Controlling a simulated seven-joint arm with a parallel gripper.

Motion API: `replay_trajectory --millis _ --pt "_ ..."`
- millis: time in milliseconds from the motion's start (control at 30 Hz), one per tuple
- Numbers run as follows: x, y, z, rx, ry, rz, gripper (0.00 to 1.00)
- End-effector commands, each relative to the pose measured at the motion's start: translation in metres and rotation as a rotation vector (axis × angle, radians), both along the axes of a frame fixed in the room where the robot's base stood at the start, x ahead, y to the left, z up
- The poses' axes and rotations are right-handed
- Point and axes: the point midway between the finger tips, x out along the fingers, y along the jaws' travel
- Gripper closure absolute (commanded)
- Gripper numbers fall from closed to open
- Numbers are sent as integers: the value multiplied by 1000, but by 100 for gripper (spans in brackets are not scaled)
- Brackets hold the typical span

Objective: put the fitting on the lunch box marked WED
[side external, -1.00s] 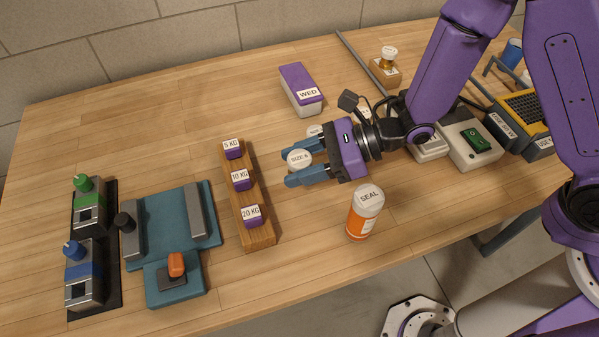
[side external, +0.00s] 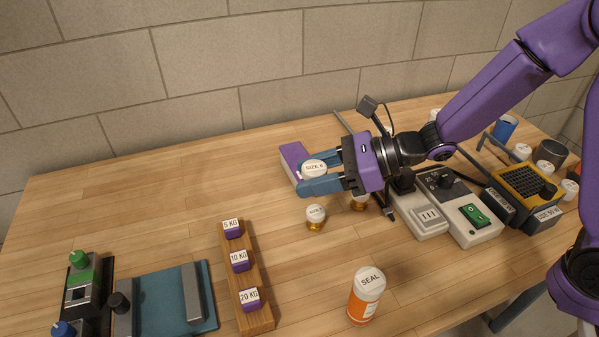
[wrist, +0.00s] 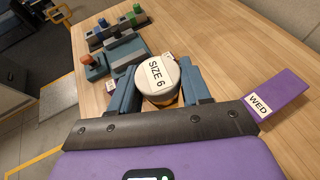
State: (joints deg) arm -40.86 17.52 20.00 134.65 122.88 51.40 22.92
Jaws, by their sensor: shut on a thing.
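My gripper (side external: 325,177) is shut on a fitting with a white round top labelled SIZE 6 (side external: 314,167). The fitting also shows between the fingers in the wrist view (wrist: 157,80), with a brass-coloured lower part. The gripper appears raised above the table. The lunch box marked WED (side external: 292,155) has a purple lid and stands on the table behind the gripper, partly hidden by the fingers in the side view. In the wrist view the purple lid and WED label (wrist: 275,100) show to the right of the gripper, apart from the held fitting.
Another white-topped brass fitting (side external: 316,215) stands below the gripper, with a second one (side external: 360,202) beside it. A wooden rack of labelled weights (side external: 245,280), an orange SEAL bottle (side external: 366,297) and a power unit with a green switch (side external: 473,216) stand around. The table's back left is clear.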

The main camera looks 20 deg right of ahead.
Motion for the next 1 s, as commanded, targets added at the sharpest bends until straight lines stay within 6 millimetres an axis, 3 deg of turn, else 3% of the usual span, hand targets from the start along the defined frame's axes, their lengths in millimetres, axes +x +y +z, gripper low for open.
replay_trajectory --millis 33,200,433,600,1000 --pt "18 -18 2 1 -1 -48 85" --pt "61 -67 5 0 -1 -173 85" --pt "91 -108 8 0 -1 -267 85" --pt "105 -110 3 -1 1 -281 85" --pt "171 -76 -31 -1 1 -279 85"
